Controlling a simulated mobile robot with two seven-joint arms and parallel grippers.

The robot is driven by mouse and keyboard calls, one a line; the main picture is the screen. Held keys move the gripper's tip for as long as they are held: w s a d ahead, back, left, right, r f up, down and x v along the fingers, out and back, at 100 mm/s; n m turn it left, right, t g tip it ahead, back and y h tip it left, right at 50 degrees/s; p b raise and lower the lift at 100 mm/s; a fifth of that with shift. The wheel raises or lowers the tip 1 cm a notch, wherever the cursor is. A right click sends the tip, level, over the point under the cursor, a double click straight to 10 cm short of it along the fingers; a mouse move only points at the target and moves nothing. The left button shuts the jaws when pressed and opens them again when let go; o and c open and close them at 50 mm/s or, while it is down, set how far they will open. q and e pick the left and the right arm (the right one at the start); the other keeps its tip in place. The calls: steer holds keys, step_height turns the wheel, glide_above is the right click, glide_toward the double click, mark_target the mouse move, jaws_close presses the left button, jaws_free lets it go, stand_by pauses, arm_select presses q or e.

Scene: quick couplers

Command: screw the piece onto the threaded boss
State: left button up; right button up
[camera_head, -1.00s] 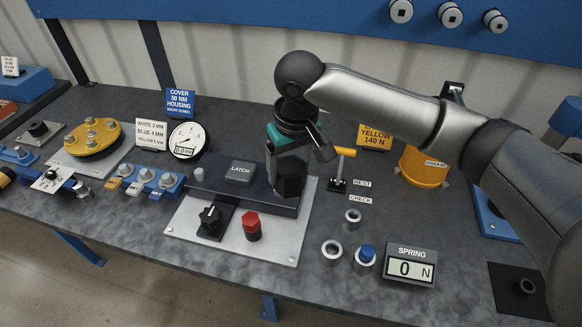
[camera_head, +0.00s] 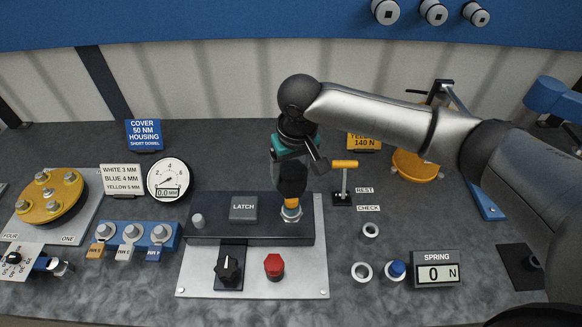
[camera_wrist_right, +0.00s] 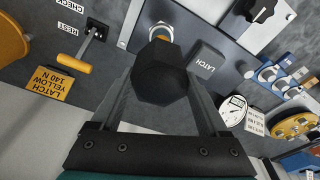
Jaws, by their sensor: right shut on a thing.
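My right gripper (camera_head: 291,188) points down over the right end of a dark block on a pale plate. It is shut on a black hexagonal piece (camera_wrist_right: 160,82), which shows between the two fingers in the right wrist view. A yellow band (camera_head: 291,203) shows just under the fingers in the head view. Directly below it is the silver threaded boss (camera_head: 291,214). The piece looks upright and in line with the boss. The contact is too small to tell whether threads are engaged. My left gripper is not in view.
On the same block are the LATCH button (camera_head: 243,208) and a silver stud (camera_head: 198,221). A black knob (camera_head: 228,267) and a red hexagonal knob (camera_head: 274,265) stand in front. A yellow-handled lever (camera_head: 344,180) stands close to the right. The SPRING display (camera_head: 435,270) reads 0 N.

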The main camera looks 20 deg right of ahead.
steer(key=shift+r+p, duration=0.15)
steer(key=shift+p, duration=0.65)
step_height(320, 180, down, 5)
steer(key=shift+b, duration=1)
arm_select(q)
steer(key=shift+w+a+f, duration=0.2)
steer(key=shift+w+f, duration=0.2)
arm_select(e)
steer(key=shift+f, duration=0.55)
arm_select(q)
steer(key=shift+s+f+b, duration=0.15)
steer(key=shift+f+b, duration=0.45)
steer(key=shift+b, duration=0.2)
arm_select(e)
steer(key=shift+f, duration=1.7)
